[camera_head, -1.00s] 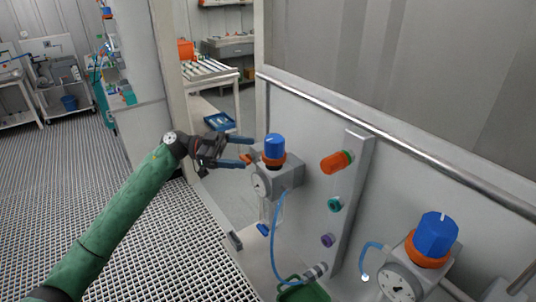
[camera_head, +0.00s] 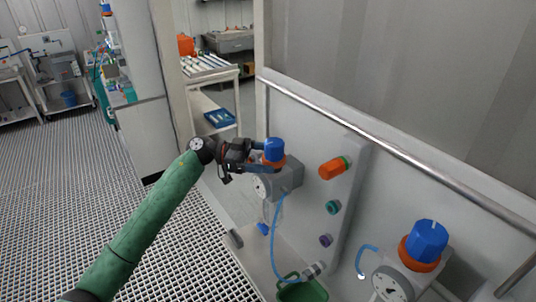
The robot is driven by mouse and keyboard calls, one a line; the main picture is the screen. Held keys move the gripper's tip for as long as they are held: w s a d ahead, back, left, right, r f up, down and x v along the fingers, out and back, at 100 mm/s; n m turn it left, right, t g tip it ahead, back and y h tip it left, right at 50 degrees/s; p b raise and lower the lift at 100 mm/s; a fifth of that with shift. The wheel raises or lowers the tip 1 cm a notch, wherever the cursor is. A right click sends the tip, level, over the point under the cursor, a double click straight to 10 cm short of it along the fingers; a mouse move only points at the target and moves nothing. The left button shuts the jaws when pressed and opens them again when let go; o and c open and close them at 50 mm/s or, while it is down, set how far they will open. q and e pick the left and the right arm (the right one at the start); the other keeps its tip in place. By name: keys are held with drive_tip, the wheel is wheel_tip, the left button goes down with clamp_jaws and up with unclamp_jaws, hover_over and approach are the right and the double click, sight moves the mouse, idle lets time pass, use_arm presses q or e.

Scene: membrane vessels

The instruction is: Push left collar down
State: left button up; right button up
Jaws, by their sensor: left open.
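The left regulator has a blue knob (camera_head: 274,147) on top, an orange collar (camera_head: 274,161) under it and a grey body (camera_head: 287,180) with a round dial (camera_head: 261,186). My left gripper (camera_head: 268,157) is open, its blue fingers reaching from the left to the knob and collar. One finger is near the knob and one lies lower, in front of the collar. I cannot tell whether they touch. Part of the collar is hidden by the fingers. My right gripper is not in view.
A second regulator with a blue knob (camera_head: 427,240) and orange collar (camera_head: 420,252) stands at the lower right. An orange fitting (camera_head: 331,168) and teal and purple ports sit on the panel. A blue hose (camera_head: 276,235) hangs below the left regulator, above a green container (camera_head: 304,291).

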use_arm(q)
drive_tip(key=shift+d, duration=0.25)
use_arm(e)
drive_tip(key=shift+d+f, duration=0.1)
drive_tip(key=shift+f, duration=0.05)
use_arm(q)
drive_tip(key=c, duration=1.4)
drive_tip(key=shift+f, duration=0.5)
drive_tip(key=shift+s+f, duration=0.1)
drive_tip(key=shift+f, duration=0.15)
drive_tip(key=o, duration=1.4)
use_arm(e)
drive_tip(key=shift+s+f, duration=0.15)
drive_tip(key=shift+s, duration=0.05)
